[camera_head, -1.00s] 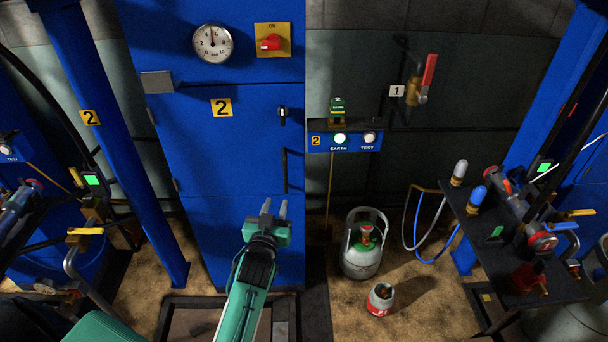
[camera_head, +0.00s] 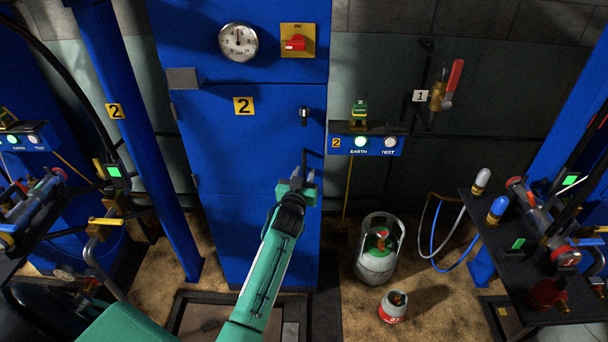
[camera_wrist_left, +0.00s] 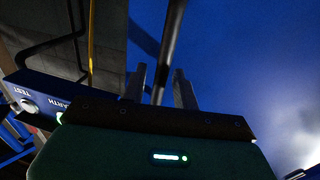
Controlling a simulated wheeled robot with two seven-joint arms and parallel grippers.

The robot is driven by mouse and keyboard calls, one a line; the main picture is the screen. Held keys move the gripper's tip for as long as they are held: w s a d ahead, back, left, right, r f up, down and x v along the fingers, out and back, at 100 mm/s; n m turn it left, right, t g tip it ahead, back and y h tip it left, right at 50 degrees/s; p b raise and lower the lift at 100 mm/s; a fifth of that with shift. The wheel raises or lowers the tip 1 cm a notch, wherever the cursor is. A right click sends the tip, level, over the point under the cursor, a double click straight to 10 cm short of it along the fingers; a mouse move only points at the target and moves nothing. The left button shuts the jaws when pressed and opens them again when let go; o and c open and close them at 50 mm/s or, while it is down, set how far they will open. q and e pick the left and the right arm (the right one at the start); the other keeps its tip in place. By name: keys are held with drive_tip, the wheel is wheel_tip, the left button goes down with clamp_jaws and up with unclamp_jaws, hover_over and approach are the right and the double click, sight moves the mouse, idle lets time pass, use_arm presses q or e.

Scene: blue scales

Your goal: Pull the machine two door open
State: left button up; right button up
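The machine two door (camera_head: 240,140) is a blue cabinet panel with a yellow "2" label (camera_head: 244,106). It looks shut, flush with the cabinet front. A black turning knob (camera_head: 304,115) sits at its upper right, above a thin black vertical handle (camera_head: 304,157). My left gripper (camera_head: 304,174) is at the lower end of this handle. In the left wrist view the two fingers of my left gripper (camera_wrist_left: 161,84) are apart, with the black handle (camera_wrist_left: 171,45) between them and gaps showing at its sides. My right gripper is not in view.
A pressure gauge (camera_head: 238,42) and a red switch (camera_head: 296,43) are above the door. A blue panel with lamps (camera_head: 366,145) juts out to its right. Gas cylinders (camera_head: 376,262) (camera_head: 393,307) stand on the floor at right, beside a black bench (camera_head: 530,270).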

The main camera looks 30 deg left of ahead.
use_arm(q)
drive_tip(key=shift+w, duration=0.2)
clamp_jaws()
drive_tip(key=shift+s, duration=0.2)
